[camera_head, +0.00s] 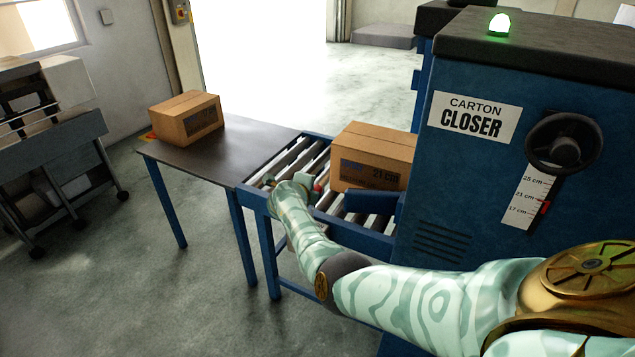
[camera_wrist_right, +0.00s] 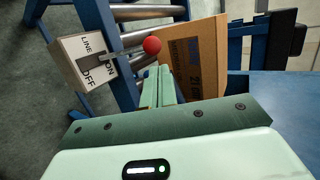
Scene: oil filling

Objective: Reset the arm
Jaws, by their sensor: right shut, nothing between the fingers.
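My right arm (camera_head: 400,300) reaches from the lower right to the roller conveyor. My right gripper (camera_head: 308,186) is at the conveyor's near side; its fingers are small in the head view. In the right wrist view the green fingers (camera_wrist_right: 160,85) are together with nothing between them. Their tips are close to the red ball (camera_wrist_right: 152,46) of a lever on the line switch box (camera_wrist_right: 83,62), marked LINE, ON and OFF. I cannot tell whether they touch it. The red ball also shows in the head view (camera_head: 318,187). My left gripper is not in view.
A 21 cm carton (camera_head: 375,150) lies on the rollers beside the blue carton closer (camera_head: 480,190), with its green lamp (camera_head: 500,24) lit and a black handwheel (camera_head: 563,142). Another carton (camera_head: 187,117) sits on the dark table (camera_head: 215,150). The floor in front is clear.

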